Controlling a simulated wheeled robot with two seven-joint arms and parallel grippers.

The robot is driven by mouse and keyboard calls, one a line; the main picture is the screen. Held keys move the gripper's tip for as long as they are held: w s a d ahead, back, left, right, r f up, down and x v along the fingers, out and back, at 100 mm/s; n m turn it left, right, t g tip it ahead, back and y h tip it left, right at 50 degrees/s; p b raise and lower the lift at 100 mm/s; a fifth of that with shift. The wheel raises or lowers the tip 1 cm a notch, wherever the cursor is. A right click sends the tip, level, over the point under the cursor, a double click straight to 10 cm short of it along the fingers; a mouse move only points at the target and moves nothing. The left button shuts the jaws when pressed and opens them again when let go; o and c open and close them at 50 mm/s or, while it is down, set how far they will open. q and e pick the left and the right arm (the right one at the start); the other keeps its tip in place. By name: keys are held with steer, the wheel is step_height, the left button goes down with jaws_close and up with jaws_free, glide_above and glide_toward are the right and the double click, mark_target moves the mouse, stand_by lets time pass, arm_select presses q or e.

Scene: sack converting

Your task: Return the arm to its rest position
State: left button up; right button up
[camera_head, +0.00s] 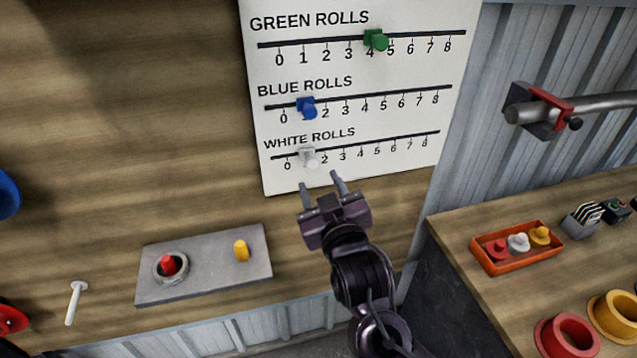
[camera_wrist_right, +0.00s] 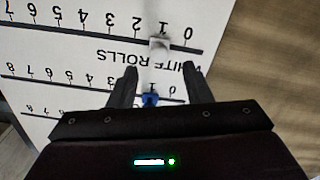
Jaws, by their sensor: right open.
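My right gripper (camera_head: 320,188) is open and empty, just below the white slider (camera_head: 308,157) on the wall board (camera_head: 355,180). The right wrist view shows the open fingers (camera_wrist_right: 158,80) over the board, with the white slider (camera_wrist_right: 160,47) beyond the tips and apart from them. The white slider stands at about 1 on the WHITE ROLLS scale. The blue slider (camera_head: 307,107) stands at about 1 on its scale. The green slider (camera_head: 376,40) stands at about 4 on its scale. My left gripper is not in view.
A grey plate (camera_head: 205,285) with a red button (camera_head: 168,265) and yellow knob (camera_head: 241,250) is at lower left. A bench at right holds an orange tray (camera_head: 500,268) and red (camera_head: 567,335) and yellow rolls (camera_head: 615,315). A clamp (camera_head: 540,110) juts out above it.

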stand_by(0.3)
steer(key=w+d+f+g+h, duration=0.1)
steer(key=w+d+f+g, duration=0.15)
steer(key=f, duration=0.75)
steer(key=w+d+f+g+h, duration=0.1)
steer(key=d+f+h, duration=0.15)
steer(key=f, duration=0.75)
steer(key=s+d+f+m+g+h, duration=0.15)
steer(key=s+d+f, duration=0.3)
steer(key=f, duration=0.65)
steer(key=s+d+f+g, duration=0.25)
steer(key=d+f, duration=0.25)
steer(key=f, duration=0.7)
steer(key=s+d+f+g, duration=0.2)
steer(key=s+d+f, duration=0.2)
steer(key=s+f, duration=0.45)
steer(key=s+d+f+m+g, duration=0.1)
steer(key=s+f, duration=0.4)
steer(key=s, duration=0.5)
steer(key=s+d+f+g, duration=0.3)
steer(key=s+f, duration=0.3)
steer(key=s, duration=0.5)
steer(key=s+d+f+m+g, duration=0.1)
steer(key=s+f, duration=0.4)
steer(key=s, duration=0.6)
steer(key=shift+d+f+m+g+h, duration=0.2)
steer(key=shift+d+m+g+h, duration=0.25)
steer(key=shift+g, duration=0.4)
